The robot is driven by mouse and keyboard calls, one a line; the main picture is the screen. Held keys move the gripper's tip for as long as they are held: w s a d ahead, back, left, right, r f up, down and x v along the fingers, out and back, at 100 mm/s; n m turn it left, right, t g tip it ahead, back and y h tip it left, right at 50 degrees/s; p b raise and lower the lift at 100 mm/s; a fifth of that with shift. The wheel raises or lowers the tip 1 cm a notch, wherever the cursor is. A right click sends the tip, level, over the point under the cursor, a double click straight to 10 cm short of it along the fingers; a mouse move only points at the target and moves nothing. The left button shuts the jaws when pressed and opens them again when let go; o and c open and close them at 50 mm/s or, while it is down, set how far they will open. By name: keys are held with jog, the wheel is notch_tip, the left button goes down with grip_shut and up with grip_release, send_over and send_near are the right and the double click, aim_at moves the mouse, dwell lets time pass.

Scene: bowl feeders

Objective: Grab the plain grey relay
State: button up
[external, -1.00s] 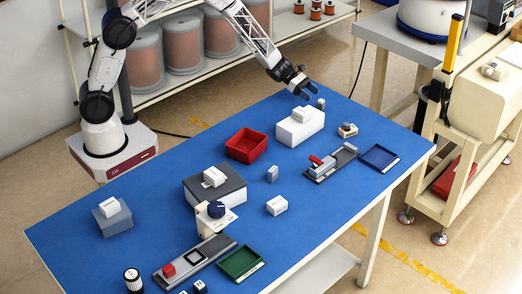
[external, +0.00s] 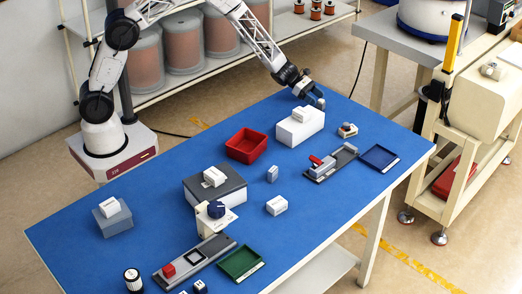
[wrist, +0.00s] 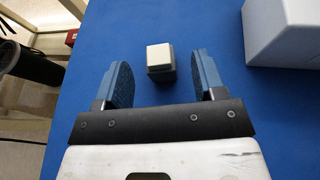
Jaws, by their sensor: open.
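My gripper (external: 316,98) is at the far end of the blue table, behind the large white block. In the wrist view my gripper (wrist: 163,70) is open. A small grey block with a pale top (wrist: 159,58) stands on the table at the gap between the fingertips, apart from both fingers. In the external view my fingers mostly hide it. Another small grey relay-like block (external: 272,174) stands mid-table, beside the red bin. The pictures do not clearly show which of the two is the plain grey relay.
The white block (external: 300,132) stands close to my gripper, with a pale relay on top; its side also shows in the wrist view (wrist: 283,45). A red bin (external: 246,146), a dark grey box (external: 214,190) and a blue tray (external: 380,158) are farther off.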

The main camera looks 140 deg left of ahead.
aim_at(323, 103)
jog(key=shift+x, duration=2.55)
jog(key=shift+a, duration=0.1)
jog(key=shift+c, duration=0.5)
jog(key=c, duration=0.9)
jog(key=shift+r, duration=0.1)
jog(key=shift+r, duration=1.7)
jog(key=s+d, duration=0.3)
jog(key=d, duration=0.1)
jog(key=s+d+r, duration=0.1)
jog(key=s+d, duration=0.2)
jog(key=d, duration=0.1)
jog(key=s+d, duration=0.4)
jog(key=shift+d+r, duration=0.25)
jog(key=shift+d, duration=0.15)
